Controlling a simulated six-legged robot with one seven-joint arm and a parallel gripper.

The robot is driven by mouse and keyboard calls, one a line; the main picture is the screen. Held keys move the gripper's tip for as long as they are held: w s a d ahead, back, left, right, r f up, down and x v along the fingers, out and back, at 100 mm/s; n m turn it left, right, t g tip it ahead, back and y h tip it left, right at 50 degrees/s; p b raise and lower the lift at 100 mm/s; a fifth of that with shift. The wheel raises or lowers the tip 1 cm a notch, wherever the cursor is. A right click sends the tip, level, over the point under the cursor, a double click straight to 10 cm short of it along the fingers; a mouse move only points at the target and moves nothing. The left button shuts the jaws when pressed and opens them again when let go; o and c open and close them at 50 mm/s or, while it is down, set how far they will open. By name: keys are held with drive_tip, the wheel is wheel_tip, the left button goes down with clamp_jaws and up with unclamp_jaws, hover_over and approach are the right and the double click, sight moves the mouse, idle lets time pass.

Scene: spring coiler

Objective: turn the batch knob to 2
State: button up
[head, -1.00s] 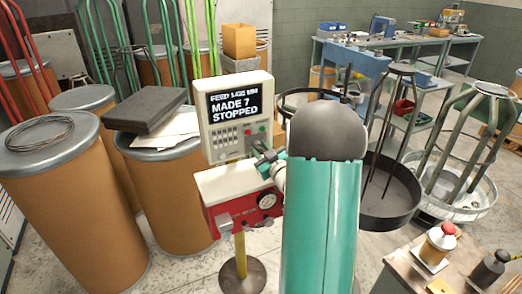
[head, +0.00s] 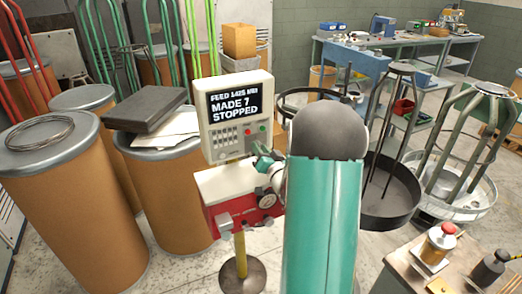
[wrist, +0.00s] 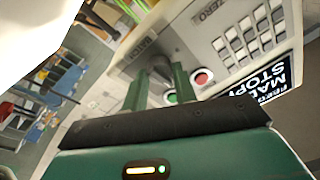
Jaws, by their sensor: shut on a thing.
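The control panel (head: 238,90) is a pale box on a red and white machine, with a dark screen reading "FEED 1425 MM, MADE 7, STOPPED". My gripper (head: 262,158) is at the panel's lower right corner. In the wrist view its two green fingers (wrist: 157,88) are shut on the dark grey batch knob (wrist: 168,68), beside the "BATCH" label. The fingers and wrist hide most of the knob, and its pointer and setting cannot be read. In the head view the knob is hidden by my gripper.
A red button (wrist: 202,77) and a green button (wrist: 171,97) sit close beside the fingers, with a keypad (wrist: 245,40) beyond. Brown drums (head: 75,200) stand to the left, and a black round tray (head: 385,215) to the right.

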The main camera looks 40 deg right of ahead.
drive_tip(key=shift+f+m, duration=0.1)
drive_tip(key=shift+m, duration=0.3)
drive_tip(key=o, duration=1)
drive_tip(key=v, duration=1.3)
drive_tip(key=shift+s+a, duration=0.2)
drive_tip(key=shift+s, duration=0.15)
